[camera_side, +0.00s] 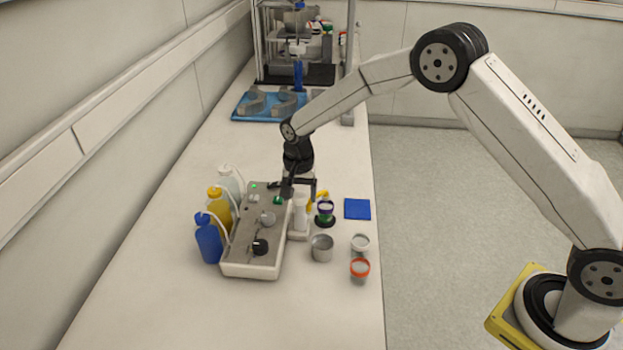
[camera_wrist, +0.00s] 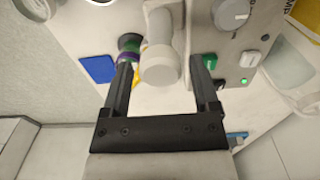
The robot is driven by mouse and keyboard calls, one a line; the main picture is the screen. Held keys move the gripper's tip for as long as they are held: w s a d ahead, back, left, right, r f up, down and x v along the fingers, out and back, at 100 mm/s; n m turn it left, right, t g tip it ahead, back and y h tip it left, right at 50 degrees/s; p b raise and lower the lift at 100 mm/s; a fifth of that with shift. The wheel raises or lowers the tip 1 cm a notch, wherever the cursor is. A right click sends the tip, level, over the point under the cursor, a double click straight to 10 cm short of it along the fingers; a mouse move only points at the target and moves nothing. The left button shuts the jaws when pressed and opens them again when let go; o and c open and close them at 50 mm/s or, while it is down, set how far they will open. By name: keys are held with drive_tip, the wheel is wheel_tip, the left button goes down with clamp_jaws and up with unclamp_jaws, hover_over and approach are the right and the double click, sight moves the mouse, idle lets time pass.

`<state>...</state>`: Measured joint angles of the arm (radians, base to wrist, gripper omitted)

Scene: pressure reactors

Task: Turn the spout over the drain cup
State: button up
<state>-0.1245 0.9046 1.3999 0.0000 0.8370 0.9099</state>
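A yellow part (camera_side: 320,196), which looks like the spout, sticks out to the right beside a white upright cylinder (camera_side: 300,212) at the machine's right edge. Its tip is close to a dark green and purple vessel (camera_side: 325,211). In the wrist view only a sliver of yellow (camera_wrist: 137,77) shows beside the white cylinder (camera_wrist: 160,66). My gripper (camera_side: 301,190) is open and points down over the cylinder's top. Its fingers (camera_wrist: 161,62) lie either side of the cylinder in the wrist view, with gaps; contact is not visible. A grey metal cup (camera_side: 321,250), probably the drain cup, stands in front of the vessel.
The machine (camera_side: 243,262) has knobs and a lit green lamp. Blue (camera_side: 208,240), yellow (camera_side: 219,208) and white bottles stand left of it. A white-rimmed cup (camera_side: 360,243), an orange-rimmed cup (camera_side: 360,269) and a blue pad (camera_side: 357,209) are on the right. The front bench is clear.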

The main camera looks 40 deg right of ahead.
clamp_jaws()
drive_tip(key=shift+m, duration=0.4)
drive_tip(key=m, duration=0.3)
drive_tip(key=shift+m, duration=0.3)
drive_tip(key=m, duration=0.9)
drive_tip(key=shift+r, duration=0.1)
drive_tip(key=m, duration=0.4)
drive_tip(key=shift+m, duration=0.3)
